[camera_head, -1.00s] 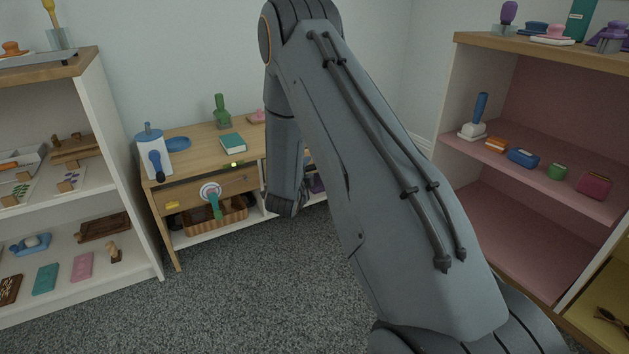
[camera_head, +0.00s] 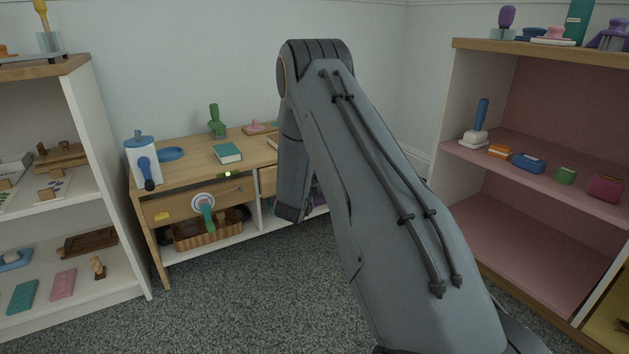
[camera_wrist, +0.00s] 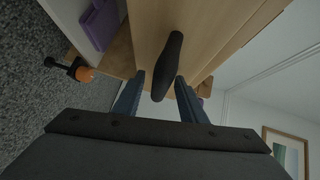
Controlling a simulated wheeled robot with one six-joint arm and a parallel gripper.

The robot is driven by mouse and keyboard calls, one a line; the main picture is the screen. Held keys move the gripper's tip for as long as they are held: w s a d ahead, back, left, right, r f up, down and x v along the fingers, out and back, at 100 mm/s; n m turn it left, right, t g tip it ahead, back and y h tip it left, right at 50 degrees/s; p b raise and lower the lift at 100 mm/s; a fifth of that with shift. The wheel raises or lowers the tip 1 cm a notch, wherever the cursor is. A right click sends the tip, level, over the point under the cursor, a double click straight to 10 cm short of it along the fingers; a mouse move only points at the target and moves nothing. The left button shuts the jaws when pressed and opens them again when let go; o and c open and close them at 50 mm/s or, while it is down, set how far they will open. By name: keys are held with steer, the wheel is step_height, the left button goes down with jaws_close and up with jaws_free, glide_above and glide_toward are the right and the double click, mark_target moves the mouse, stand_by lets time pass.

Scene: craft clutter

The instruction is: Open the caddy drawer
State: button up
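In the wrist view, a light wooden drawer front (camera_wrist: 197,45) fills the upper middle and bears a dark elongated handle (camera_wrist: 170,58). My gripper (camera_wrist: 159,80) is open, with one finger on each side of the handle's near end. A gap shows on the sides, and I cannot tell whether either finger touches it. In the head view, a wooden drawer (camera_head: 267,181) shows partly beside my arm on the low wooden-topped cabinet (camera_head: 190,177). My arm hides my gripper and the handle there.
A white shelf unit (camera_head: 112,150) stands at left and a pink-lined shelf unit (camera_head: 525,185) at right, both holding craft items. A teal book (camera_head: 228,153) lies on the cabinet top. In the wrist view, a purple item (camera_wrist: 100,25) sits beside the drawer. Grey carpet (camera_head: 235,300) is clear in front.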

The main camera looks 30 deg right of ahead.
jaws_close()
steer(key=shift+s, duration=0.1)
steer(key=s+p, duration=1.4)
steer(key=s, duration=0.8)
steer(key=shift+d+p, duration=0.35)
steer(key=shift+p, duration=0.05)
steer(key=shift+s, duration=0.1)
jaws_free()
